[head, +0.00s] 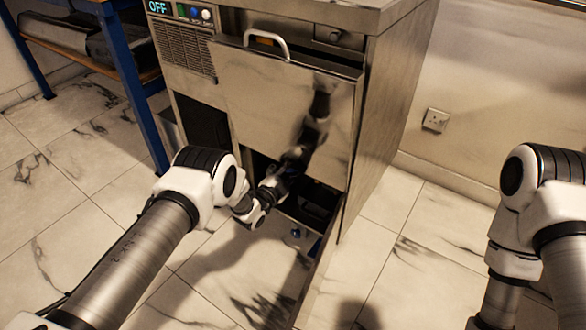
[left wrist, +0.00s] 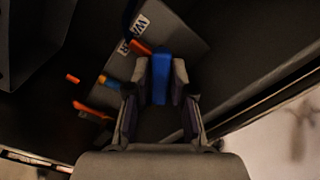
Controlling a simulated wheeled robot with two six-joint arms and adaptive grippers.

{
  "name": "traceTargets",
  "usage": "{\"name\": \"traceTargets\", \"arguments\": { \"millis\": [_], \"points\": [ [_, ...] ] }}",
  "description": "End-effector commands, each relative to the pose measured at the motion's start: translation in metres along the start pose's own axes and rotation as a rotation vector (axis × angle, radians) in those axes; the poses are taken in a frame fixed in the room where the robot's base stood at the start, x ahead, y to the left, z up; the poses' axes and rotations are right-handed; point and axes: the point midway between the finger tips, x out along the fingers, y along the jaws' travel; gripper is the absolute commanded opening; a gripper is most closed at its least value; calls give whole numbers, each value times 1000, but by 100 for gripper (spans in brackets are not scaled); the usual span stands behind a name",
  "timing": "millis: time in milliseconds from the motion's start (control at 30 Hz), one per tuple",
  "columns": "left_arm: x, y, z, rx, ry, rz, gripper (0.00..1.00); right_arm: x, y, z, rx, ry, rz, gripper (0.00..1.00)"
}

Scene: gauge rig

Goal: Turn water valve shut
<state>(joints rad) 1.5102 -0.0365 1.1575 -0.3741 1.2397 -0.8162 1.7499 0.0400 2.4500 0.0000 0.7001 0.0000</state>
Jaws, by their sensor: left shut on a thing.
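The water valve shows in the left wrist view as a blue handle (left wrist: 161,78), beside a grey panel with a white label (left wrist: 139,25) whose visible letters start "WA". My left gripper (left wrist: 162,92) has its two fingers closed on either side of the blue handle. In the head view my left arm reaches into the low opening of the steel cabinet (head: 375,120), and the gripper's fingertips are hidden in the dark there. My right arm stands at the right edge of the head view, its gripper out of the picture.
Orange parts (left wrist: 92,110) sit left of the blue handle in the left wrist view. A steel door panel (head: 285,105) with a bar handle covers the cabinet front above the opening. A blue-legged table (head: 125,60) stands at left. The tiled floor (head: 400,260) at right is clear.

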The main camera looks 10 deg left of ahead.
Motion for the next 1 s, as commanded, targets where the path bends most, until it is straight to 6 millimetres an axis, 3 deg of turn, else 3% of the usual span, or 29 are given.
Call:
{"name": "traceTargets", "arguments": {
  "millis": [500, 1000],
  "points": [
    [0, 0, 0, 456, 0, -1, 0, -5, 0, 0, 0, 0, 0, 40],
    [1, 0, 0, 642, 0, -1, 0, -7, 0, 0, 0, 0, 0, 40]
  ]
}}
